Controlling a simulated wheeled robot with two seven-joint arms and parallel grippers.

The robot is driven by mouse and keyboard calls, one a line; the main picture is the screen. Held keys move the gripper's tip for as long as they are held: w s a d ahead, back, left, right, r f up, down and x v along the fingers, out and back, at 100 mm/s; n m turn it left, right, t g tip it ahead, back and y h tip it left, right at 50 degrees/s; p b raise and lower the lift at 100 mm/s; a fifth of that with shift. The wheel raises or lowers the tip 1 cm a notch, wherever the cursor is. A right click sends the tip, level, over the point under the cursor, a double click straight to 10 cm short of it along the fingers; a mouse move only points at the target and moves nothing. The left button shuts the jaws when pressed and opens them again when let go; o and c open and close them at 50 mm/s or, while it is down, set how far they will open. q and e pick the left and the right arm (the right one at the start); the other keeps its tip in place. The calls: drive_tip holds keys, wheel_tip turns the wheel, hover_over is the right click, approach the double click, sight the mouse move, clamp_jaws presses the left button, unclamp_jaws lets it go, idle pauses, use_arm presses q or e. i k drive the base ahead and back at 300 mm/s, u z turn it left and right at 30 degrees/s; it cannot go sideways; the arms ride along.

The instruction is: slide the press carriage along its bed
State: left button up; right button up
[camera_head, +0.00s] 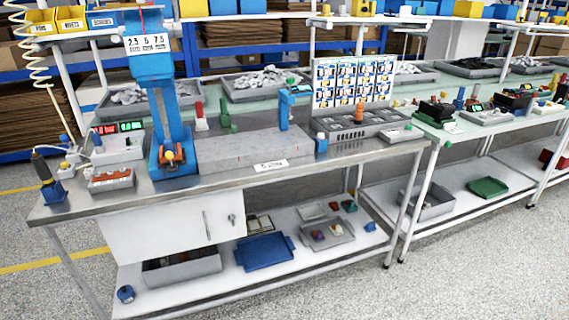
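A tall blue press (165,105) stands at the left of the near workbench, with a white panel of numbers on its head. At its foot is a blue block with an orange knob (170,155), which may be the carriage; I cannot tell for sure. A long grey bed (240,150) runs to the right from the press foot, its top bare. A smaller blue post (285,108) stands by the bed's right end. Neither of my grippers is in view.
A white label (270,165) sits on the bench front edge. Left of the press are a grey unit with lit displays (118,145) and a tray (110,180). A dark slotted tray (360,125) lies right of the bed. The floor in front is clear.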

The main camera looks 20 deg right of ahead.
sight(172, 166)
drive_tip(key=u, duration=0.45)
drive_tip(key=i, duration=0.7)
drive_tip(key=z, duration=0.1)
drive_tip(key=k, duration=0.35)
drive_tip(key=u, duration=1.5)
drive_tip(key=i, duration=0.35)
drive_tip(key=z, duration=0.35)
